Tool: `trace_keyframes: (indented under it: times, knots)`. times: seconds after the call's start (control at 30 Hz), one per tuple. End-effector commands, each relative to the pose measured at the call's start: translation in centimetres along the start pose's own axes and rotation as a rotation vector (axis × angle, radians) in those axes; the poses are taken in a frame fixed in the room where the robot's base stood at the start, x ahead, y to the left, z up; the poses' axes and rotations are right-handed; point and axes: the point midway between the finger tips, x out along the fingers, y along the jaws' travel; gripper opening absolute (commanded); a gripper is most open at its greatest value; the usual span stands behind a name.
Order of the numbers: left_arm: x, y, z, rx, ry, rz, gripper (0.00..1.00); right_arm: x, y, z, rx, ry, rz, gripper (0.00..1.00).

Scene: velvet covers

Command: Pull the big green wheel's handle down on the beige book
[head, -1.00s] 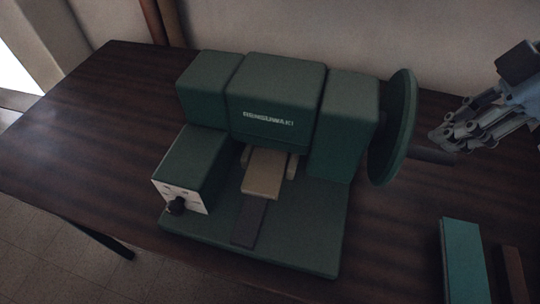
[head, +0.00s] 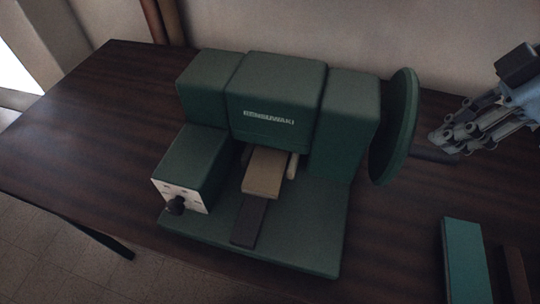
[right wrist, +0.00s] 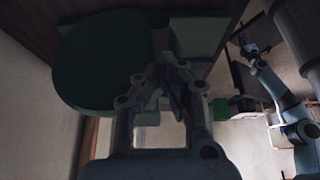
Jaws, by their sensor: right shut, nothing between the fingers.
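The big green wheel (head: 397,127) stands upright on the right side of the green machine (head: 275,100). Its dark handle (head: 434,156) sticks out sideways to the right, low on the wheel. The beige book (head: 265,174) lies flat under the machine's middle, its front end showing. My right gripper (head: 436,141) is shut and empty, just above the handle's outer part; contact cannot be told. In the right wrist view its fingers (right wrist: 165,68) point at the wheel (right wrist: 85,75) and handle (right wrist: 160,34). My left gripper (right wrist: 249,44) shows small and dark in that view.
A teal book (head: 465,262) and a brown one (head: 512,273) stand at the table's front right. The dark wooden table (head: 85,130) is bare at left; a wall is behind.

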Motion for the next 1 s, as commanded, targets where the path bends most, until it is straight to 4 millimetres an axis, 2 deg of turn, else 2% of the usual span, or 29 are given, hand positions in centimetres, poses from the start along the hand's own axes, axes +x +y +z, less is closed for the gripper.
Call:
trace_keyframes:
  times: [0.67, 1.0]
  knots:
    - [0.9, -0.1, 0.1, 0.001, 0.000, -0.002, 0.00, 1.9, -0.5, 0.9, 0.002, 0.000, -0.002, 0.00]
    - [0.9, -0.1, 0.1, 0.001, -0.001, -0.002, 0.00, 2.0, -0.5, 1.0, 0.001, 0.000, -0.001, 0.00]
